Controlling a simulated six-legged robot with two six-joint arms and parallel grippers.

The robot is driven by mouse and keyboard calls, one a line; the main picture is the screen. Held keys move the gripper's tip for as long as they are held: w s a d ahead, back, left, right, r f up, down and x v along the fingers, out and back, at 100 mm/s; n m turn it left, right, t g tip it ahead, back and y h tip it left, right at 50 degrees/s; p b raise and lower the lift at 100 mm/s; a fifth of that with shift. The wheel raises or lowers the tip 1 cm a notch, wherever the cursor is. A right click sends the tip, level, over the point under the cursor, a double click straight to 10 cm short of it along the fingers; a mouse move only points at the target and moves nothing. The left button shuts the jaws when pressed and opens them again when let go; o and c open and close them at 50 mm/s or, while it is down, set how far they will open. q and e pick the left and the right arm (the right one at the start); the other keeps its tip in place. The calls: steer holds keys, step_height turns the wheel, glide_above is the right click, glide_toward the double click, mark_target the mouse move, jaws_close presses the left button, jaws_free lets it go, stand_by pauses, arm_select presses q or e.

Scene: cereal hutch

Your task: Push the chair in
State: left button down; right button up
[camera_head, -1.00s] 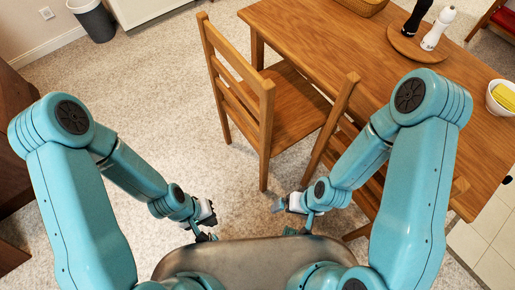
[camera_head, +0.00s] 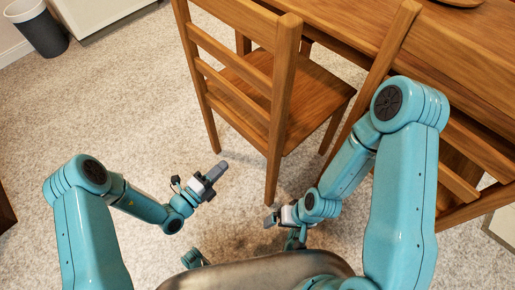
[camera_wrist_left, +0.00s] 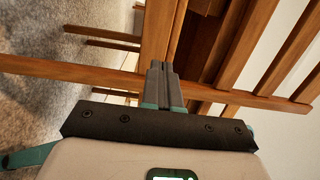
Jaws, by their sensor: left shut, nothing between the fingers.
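A wooden chair (camera_head: 314,100) stands in the upper middle of the head view, its slatted back towards me and its seat facing the wooden table (camera_head: 462,58). My left gripper (camera_head: 222,167) is shut and empty, low and to the left of the chair's near back post, with floor showing between them. In the left wrist view the closed fingers (camera_wrist_left: 165,75) point towards wooden chair parts (camera_wrist_left: 155,40); contact is not clear. My right gripper (camera_head: 272,219) is near the foot of that post; its jaws are too small to read.
A second wooden chair (camera_head: 458,182) stands at the right, partly hidden by my right arm. A grey bin (camera_head: 40,36) and a white cabinet (camera_head: 92,12) are at the upper left. Carpet (camera_head: 120,105) is clear left of the chair.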

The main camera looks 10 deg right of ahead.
mark_target(252, 140)
arm_select(q)
steer(key=b+x, duration=0.1)
steer(key=x, duration=0.4)
steer(key=b+x, duration=0.1)
steer(key=x, duration=0.5)
steer(key=shift+s+d, duration=0.2)
steer(key=shift+s, duration=0.05)
arm_select(e)
steer(key=shift+w+d+f, duration=0.1)
steer(key=shift+d+f, duration=0.1)
steer(key=shift+f, duration=0.3)
steer(key=shift+w+d+f, duration=0.1)
steer(key=shift+d+f, duration=0.05)
steer(key=shift+f, duration=0.35)
arm_select(q)
steer(key=shift+w+d, duration=0.2)
arm_select(e)
steer(key=shift+w+d, duration=0.1)
steer(key=shift+d, duration=0.1)
